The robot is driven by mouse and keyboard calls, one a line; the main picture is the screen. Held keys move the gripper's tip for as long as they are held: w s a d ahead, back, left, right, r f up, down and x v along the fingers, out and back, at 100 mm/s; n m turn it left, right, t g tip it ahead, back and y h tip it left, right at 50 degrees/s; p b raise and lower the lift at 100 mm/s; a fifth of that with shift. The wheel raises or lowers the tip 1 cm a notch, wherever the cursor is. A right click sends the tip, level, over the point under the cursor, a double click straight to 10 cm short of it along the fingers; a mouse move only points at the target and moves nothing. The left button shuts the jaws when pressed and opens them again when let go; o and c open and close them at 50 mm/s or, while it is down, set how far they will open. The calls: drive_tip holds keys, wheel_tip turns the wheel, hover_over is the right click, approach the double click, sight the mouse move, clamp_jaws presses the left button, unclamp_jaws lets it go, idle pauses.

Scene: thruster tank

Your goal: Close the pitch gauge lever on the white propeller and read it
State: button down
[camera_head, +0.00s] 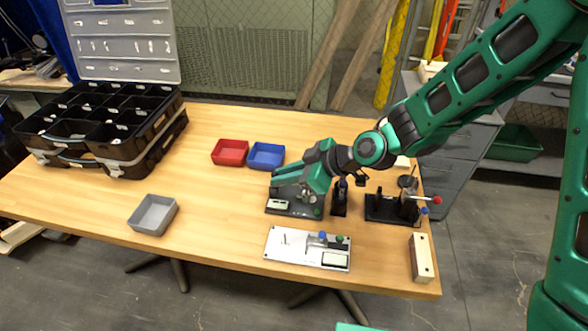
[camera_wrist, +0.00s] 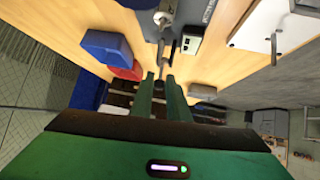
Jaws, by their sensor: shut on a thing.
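My gripper (camera_head: 276,182) is low over a dark-based fixture (camera_head: 275,211) with a small pale display (camera_head: 278,204). The display also shows in the wrist view (camera_wrist: 191,45). In the wrist view the two green fingers (camera_wrist: 163,80) are close together, with a slim grey metal part (camera_wrist: 168,52) of this fixture at their tips. My gripper is shut on that part. I cannot tell whether it is the pitch gauge lever. The hand and fingers hide much of the fixture. No white propeller can be made out, and the reading is too small to read.
A white plate (camera_head: 290,255) with blue and green knobs lies in front. A black fixture (camera_head: 385,208) with a red-tipped lever stands right. Red (camera_head: 230,152) and blue (camera_head: 266,156) bins are behind, a grey bin (camera_head: 152,214) is left. A black organizer (camera_head: 100,125) fills the far left.

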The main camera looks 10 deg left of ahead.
drive_tip(key=shift+w+d+f, duration=0.15)
drive_tip(key=shift+w+d, duration=0.05)
drive_tip(key=shift+d, duration=0.05)
drive_tip(key=c, duration=1.7)
unclamp_jaws()
drive_tip(key=shift+s+a, duration=0.1)
drive_tip(key=v, duration=1)
drive_tip(key=shift+d+r, duration=0.2)
drive_tip(key=shift+d, duration=0.15)
